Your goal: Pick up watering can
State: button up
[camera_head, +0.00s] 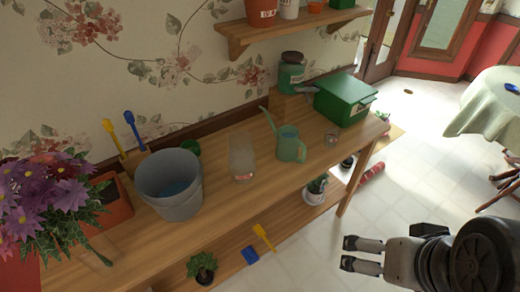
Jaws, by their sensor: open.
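A green watering can (291,150) stands upright on the wooden bench, right of the middle, with its spout pointing up and to the left. My gripper (346,254) is at the lower right of the picture, its two fingers pointing left. It is open, with nothing between the fingers, and appears clear of the bench, over the floor side. The watering can lies up and to the left of the gripper in the picture, and they are well apart.
The wooden bench (227,205) also holds a grey bucket (178,202), a clear glass vessel (242,160), a green box (345,98) and purple flowers (62,200). A wall shelf (260,28) hangs above.

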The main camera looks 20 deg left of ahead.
aim_at(288, 142)
jog(key=i+j+u, duration=0.15)
jog(key=i+u, duration=0.85)
jog(key=k+j, duration=0.05)
jog(key=k, duration=0.05)
